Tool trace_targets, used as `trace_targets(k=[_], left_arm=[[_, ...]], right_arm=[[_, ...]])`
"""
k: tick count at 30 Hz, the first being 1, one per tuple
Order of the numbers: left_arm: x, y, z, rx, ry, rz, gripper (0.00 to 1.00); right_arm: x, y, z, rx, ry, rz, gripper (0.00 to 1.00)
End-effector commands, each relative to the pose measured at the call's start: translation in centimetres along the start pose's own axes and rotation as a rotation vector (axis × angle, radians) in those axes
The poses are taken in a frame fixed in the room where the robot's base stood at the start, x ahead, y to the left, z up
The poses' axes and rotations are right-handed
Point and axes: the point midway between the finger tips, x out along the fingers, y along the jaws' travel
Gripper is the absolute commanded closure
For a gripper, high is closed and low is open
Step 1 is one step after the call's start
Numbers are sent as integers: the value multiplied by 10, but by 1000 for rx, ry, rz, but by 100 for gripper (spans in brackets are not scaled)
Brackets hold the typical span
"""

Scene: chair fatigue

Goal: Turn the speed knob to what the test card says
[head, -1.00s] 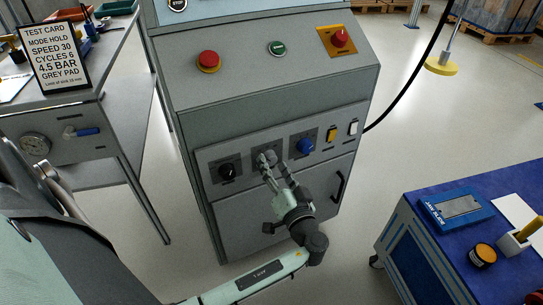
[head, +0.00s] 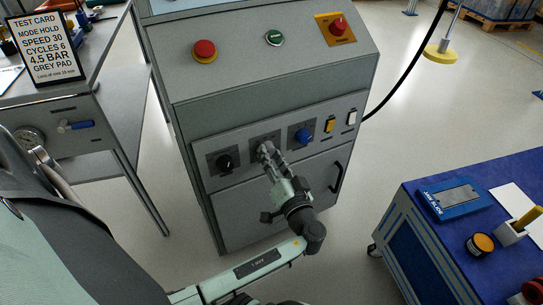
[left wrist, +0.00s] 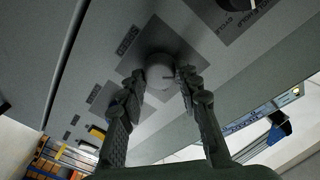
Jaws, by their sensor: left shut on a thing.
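The test card (head: 48,48) stands on the bench at the upper left and reads MODE HOLD, SPEED 30, CYCLES 6, 4.5 BAR, GREY PAD. The speed knob (left wrist: 160,70) is round and grey, on a dark plate marked SPEED in the left wrist view. My left gripper (head: 267,153) is at this middle knob of the front panel, shut on it, with one finger on each side (left wrist: 162,82). In the head view the fingers hide most of the knob, and its setting cannot be read. My right gripper is not in view.
A black knob (head: 224,162) and a blue knob (head: 305,135) flank the speed knob closely. Yellow (head: 330,125) and white (head: 351,118) switches sit farther right. A red button (head: 204,49) is above. A blue-topped cart (head: 410,225) stands right; open floor lies between.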

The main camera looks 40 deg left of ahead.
Motion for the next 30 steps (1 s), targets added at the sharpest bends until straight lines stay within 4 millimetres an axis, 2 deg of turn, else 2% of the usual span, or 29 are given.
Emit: trace_targets(k=[10,13,20,24,30], left_arm=[[1,-1,-2,80,-8,4,96],[1,-2,-2,142,-13,7,96],[1,-2,-4,322,-28,20,96],[2,-2,-4,432,-38,26,96],[2,-1,-4,562,-48,35,96]], right_arm=[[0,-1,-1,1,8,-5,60],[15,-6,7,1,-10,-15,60],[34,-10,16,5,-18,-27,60],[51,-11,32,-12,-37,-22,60],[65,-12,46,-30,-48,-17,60]])
